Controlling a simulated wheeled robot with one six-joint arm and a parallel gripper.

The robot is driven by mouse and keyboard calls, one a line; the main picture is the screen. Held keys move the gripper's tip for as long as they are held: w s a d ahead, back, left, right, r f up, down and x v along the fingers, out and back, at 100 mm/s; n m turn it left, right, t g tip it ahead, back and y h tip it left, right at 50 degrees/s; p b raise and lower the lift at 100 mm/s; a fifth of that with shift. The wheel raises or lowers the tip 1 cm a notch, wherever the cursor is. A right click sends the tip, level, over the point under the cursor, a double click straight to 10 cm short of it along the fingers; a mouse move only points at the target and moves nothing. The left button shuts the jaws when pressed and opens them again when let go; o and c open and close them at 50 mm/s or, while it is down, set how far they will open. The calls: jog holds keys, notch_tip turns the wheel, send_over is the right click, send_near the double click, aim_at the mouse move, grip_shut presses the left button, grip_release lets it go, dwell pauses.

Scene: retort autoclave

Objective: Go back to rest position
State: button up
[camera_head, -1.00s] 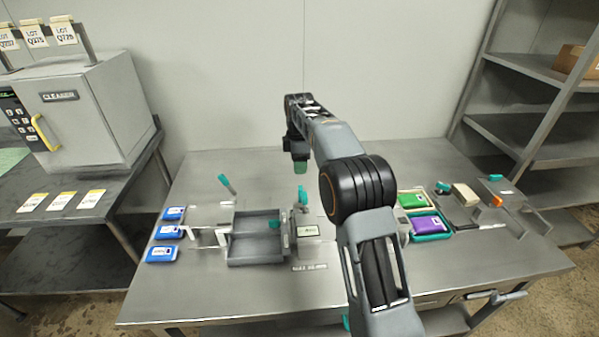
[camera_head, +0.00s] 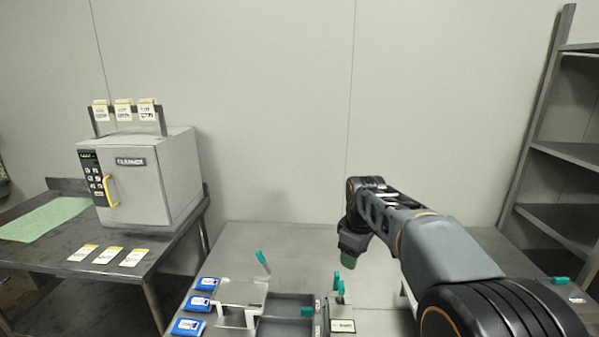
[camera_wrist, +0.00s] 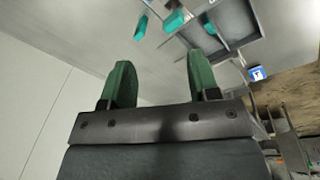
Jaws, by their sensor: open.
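My gripper (camera_head: 348,260) hangs at the end of my bent arm above the back part of the steel table (camera_head: 290,237), left of the arm links in the head view. In the wrist view its two green fingers (camera_wrist: 160,82) stand wide apart with nothing between them. The fingers touch nothing. The grey tray fixture (camera_head: 290,301) with teal handles lies on the table in front of the gripper, and it also shows at the top of the wrist view (camera_wrist: 238,50).
Several blue packs (camera_head: 188,327) lie at the table's left edge. Steel shelving (camera_head: 565,195) stands at the right. The air around the gripper is clear.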

jog(key=s+d+f+m+t, duration=0.1)
jog(key=s+m, duration=0.4)
jog(key=s, duration=0.5)
jog(key=s+f+m+t+p, duration=0.1)
jog(key=s+f+m, duration=0.2)
jog(key=s, duration=0.7)
jog(key=shift+s+d+f+m+p, duration=0.3)
jog(key=shift+d+m, duration=0.1)
jog(key=shift+m, duration=0.7)
